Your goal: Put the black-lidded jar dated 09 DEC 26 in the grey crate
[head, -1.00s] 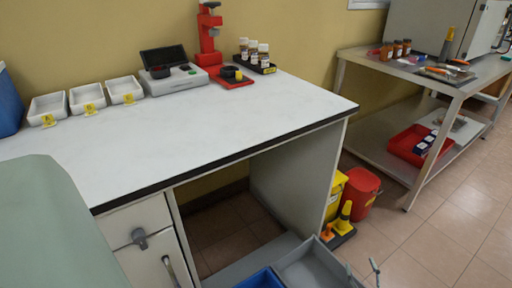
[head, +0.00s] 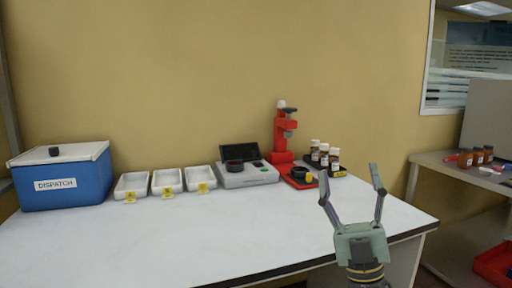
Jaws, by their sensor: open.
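My gripper (head: 349,171) is raised in front of the bench at the right, fingers up, spread open and empty. Several brown jars (head: 477,157) stand on the far right bench; they look dark-lidded, but their labels are too small to read. Other brown jars (head: 324,157) with white lids stand in a black rack at the back of the white bench. I cannot tell which jar bears 09 DEC 26. The grey crate is not in the current view; a grey crate showed on the floor below the bench earlier.
A blue DISPATCH box (head: 66,178), white trays (head: 167,181) with yellow tags, a grey device (head: 247,175) and a red stand (head: 284,134) line the back of the white bench (head: 180,240). Its front is clear. A red bin (head: 494,264) sits low at right.

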